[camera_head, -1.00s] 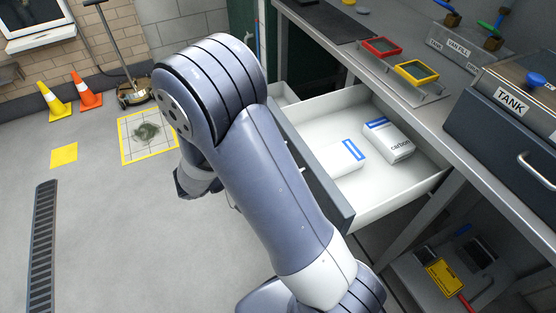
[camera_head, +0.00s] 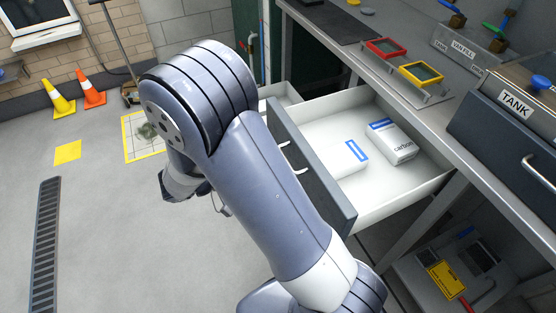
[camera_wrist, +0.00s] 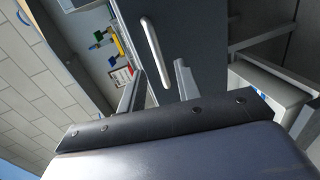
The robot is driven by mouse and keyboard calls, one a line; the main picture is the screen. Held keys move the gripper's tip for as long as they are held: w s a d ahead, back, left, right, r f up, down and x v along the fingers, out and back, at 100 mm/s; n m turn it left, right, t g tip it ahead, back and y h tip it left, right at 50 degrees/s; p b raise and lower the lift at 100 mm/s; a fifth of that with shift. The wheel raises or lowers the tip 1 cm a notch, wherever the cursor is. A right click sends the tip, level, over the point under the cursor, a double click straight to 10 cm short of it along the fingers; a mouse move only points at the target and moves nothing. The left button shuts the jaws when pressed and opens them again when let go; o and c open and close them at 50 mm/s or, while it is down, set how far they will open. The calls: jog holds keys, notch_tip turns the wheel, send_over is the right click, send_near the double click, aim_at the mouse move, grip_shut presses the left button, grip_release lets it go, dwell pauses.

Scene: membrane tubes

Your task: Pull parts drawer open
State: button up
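A drawer with a dark grey front (camera_head: 318,180) and white inside stands pulled well out from under the bench. It holds a white box marked "carbon" (camera_head: 394,146) and another white box with a blue stripe (camera_head: 343,158). The drawer's pale bar handle (camera_head: 291,157) shows beside my arm, bare in the head view. In the wrist view, the handle (camera_wrist: 155,50) lies on a dark front, ahead of my gripper (camera_wrist: 155,78). The two fingers are apart with nothing between them. In the head view, my arm hides most of my gripper.
A second, narrower drawer (camera_head: 279,94) stands partly out beyond the first. The bench top (camera_head: 445,118) holds red and yellow frames and a unit marked "TANK" (camera_head: 516,103). Floor at left is clear up to the cones (camera_head: 75,98).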

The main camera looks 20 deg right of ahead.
jog(key=v, duration=0.7)
jog(key=shift+x, duration=6.15)
jog(key=shift+r, duration=0.15)
